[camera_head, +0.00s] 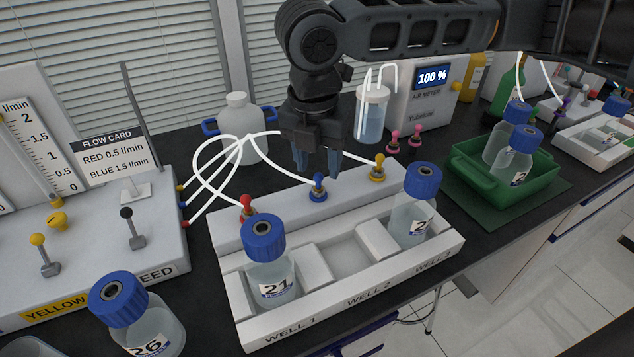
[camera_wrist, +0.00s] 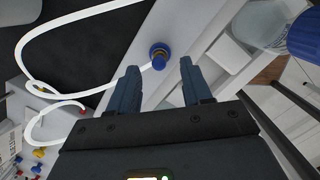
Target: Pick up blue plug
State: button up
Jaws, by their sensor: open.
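The blue plug (camera_head: 318,186) stands on the raised back ledge of the white well rack (camera_head: 340,210), between a red plug (camera_head: 247,207) and a yellow plug (camera_head: 379,168). A white tube runs to it. My gripper (camera_head: 318,165) is open and points down just above and behind the blue plug. In the wrist view the blue plug (camera_wrist: 159,56) shows ahead of the gap between my two fingertips (camera_wrist: 160,80), with nothing between the fingers.
Bottle 21 (camera_head: 268,265) stands in well 1 and another bottle (camera_head: 412,215) in well 3; the middle well is empty. A white jug (camera_head: 238,130) stands behind with looping tubes. A green crate (camera_head: 470,180) with bottles is at right. Bottle 26 (camera_head: 140,320) stands front left.

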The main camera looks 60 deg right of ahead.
aim_at(318, 174)
jog(key=shift+w+d+f, duration=0.1)
jog(key=shift+d+f, duration=0.05)
jog(key=shift+f, duration=1.65)
jog(key=shift+c, duration=0.5)
grip_shut()
